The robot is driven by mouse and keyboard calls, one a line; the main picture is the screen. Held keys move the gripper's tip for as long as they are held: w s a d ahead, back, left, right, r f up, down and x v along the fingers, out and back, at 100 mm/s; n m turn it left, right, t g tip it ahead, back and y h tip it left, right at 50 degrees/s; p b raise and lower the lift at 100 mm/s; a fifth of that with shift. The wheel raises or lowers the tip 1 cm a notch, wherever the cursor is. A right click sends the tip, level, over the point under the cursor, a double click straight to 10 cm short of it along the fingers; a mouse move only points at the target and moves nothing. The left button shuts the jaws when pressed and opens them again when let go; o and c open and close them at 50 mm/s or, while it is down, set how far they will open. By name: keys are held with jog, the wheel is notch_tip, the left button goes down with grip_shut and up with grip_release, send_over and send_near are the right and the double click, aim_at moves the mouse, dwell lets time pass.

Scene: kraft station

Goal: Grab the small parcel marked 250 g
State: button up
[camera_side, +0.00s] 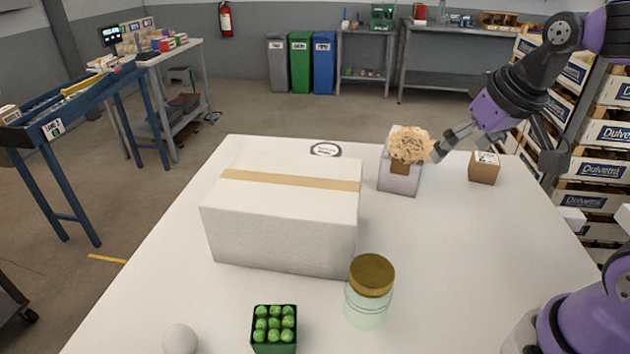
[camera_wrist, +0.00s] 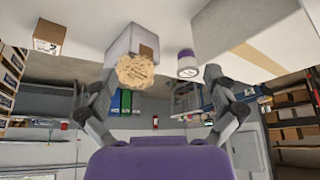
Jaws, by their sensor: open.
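A small brown cardboard parcel (camera_side: 484,167) with a white label sits on the white table at the far right. It also shows at the upper left of the wrist view (camera_wrist: 48,37), outside the span of the fingers; its label print is too small to read. My gripper (camera_side: 497,155) is open and empty, its fingers spread wide, in the air near the parcel and a white box of wood wool. In the wrist view my gripper's fingers (camera_wrist: 163,105) frame the wood wool. No contact with the parcel can be made out.
The white box with wood wool (camera_side: 399,184) stands left of the parcel. A large taped carton (camera_side: 280,235), a gold-lidded jar (camera_side: 369,295), a green fruit punnet (camera_side: 274,330) and a white ball (camera_side: 180,340) occupy the left and front. The table's right side is clear.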

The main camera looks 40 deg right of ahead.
jog(key=w+d+f+m+g+h, duration=0.15)
jog(key=w+d+m, duration=0.3)
jog(key=d, duration=0.55)
jog(key=m+g, duration=0.1)
jog(key=m, duration=0.3)
send_near(487, 160)
notch_tip(487, 160, down, 2)
jog(key=w, duration=0.1)
jog(key=shift+h, duration=0.45)
jog(key=x, duration=0.4)
jog(key=shift+a+f, duration=0.1)
jog(key=shift+f, duration=0.4)
jog(key=x, duration=0.5)
jog(key=shift+s+d+f, duration=0.1)
jog(key=shift+d+f, duration=0.1)
jog(key=shift+d, duration=0.2)
jog(key=c, duration=1.3)
